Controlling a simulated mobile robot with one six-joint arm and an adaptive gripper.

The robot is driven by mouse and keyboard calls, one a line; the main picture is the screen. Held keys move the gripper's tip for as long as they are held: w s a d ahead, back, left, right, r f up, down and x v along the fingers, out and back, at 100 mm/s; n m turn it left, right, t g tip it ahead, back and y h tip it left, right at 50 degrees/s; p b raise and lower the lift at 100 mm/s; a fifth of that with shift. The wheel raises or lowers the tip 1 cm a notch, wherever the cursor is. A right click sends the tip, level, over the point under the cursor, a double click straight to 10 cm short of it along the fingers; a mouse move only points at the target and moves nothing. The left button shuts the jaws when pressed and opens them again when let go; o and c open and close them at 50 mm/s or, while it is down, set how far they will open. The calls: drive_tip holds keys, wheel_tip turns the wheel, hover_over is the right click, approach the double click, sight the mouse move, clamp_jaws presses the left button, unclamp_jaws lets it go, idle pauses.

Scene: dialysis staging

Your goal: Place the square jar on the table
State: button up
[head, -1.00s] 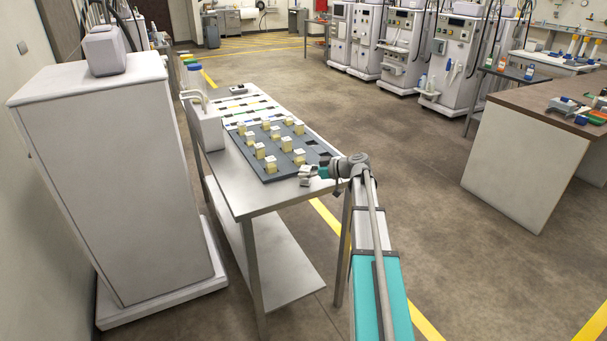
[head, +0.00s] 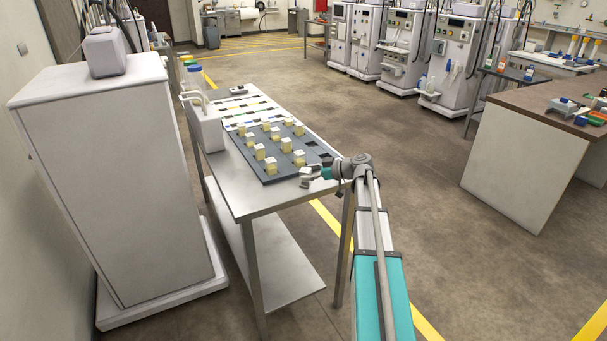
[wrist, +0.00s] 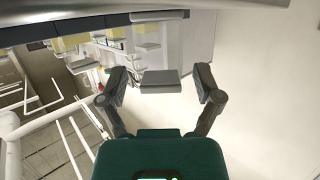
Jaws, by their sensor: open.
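Several small square jars with pale lids and yellowish bodies, such as one jar (head: 271,166), stand upright on a dark grey tray (head: 250,157) on the metal table (head: 262,202). My gripper (head: 308,174) is at the tray's near right corner, just above the table. In the wrist view, my gripper (wrist: 160,88) is open, its two fingers spread. A grey square lid-like piece (wrist: 160,82) shows between the fingers, apart from both. The wrist picture is turned over, with yellowish jars (wrist: 112,33) along its top. Which jar the task means, I cannot tell.
A tall white cabinet (head: 115,190) is left of the table. A brown-topped counter (head: 545,98) is at the right, with open floor between.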

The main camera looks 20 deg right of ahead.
drive_tip(key=p+v, duration=0.3)
drive_tip(key=v, duration=0.8)
idle(0.4)
drive_tip(key=s+a+f+m+g+h, duration=0.1)
drive_tip(key=s+a+f+g, duration=0.15)
drive_tip(key=a, duration=0.45)
drive_tip(key=s+a+f+m+g+h, duration=0.1)
drive_tip(key=a+f+m+g, duration=0.15)
drive_tip(key=a, duration=0.45)
drive_tip(key=s+a+f+m+g+h, duration=0.15)
drive_tip(key=a+f, duration=0.25)
drive_tip(key=a, duration=0.4)
drive_tip(key=s+a+f+m+g+h, duration=0.3)
drive_tip(key=s+a+h, duration=0.4)
drive_tip(key=s+a, duration=0.3)
drive_tip(key=shift+s+a+f+m, duration=0.15)
drive_tip(key=shift+s+f+m, duration=0.45)
drive_tip(key=shift+s, duration=0.95)
drive_tip(key=shift+r+g, duration=0.1)
drive_tip(key=shift+g, duration=0.15)
